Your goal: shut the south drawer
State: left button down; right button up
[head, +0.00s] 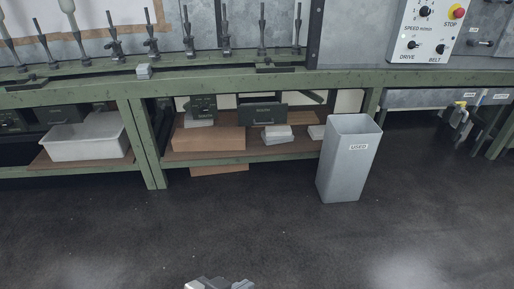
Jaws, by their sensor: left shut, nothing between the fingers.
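Several dark drawers hang under the green workbench. One dark drawer front (263,118) with a handle sits below the bench's middle and seems to stand out from it. Another small dark drawer unit (202,108) is to its left, and a further dark drawer (62,115) is at the far left. I cannot read any label that says which is the south one. My left gripper (219,284) shows only in part at the bottom edge, shut and empty, well short of the bench and touching nothing. My right gripper is out of view.
A tall grey bin (345,170) labelled "USED" stands on the floor in front of the bench, right of the middle drawer. A white tub (88,140) and a cardboard box (208,139) sit on the lower shelf. Dark floor (250,225) before the bench is clear.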

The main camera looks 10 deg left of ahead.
aim_at(262, 114)
jog(key=u, duration=1.4)
jog(key=k, duration=0.15)
jog(key=z, duration=2.2)
jog(key=i, duration=1.1)
jog(key=u, duration=0.85)
jog(key=i, duration=0.9)
jog(key=u, duration=0.15)
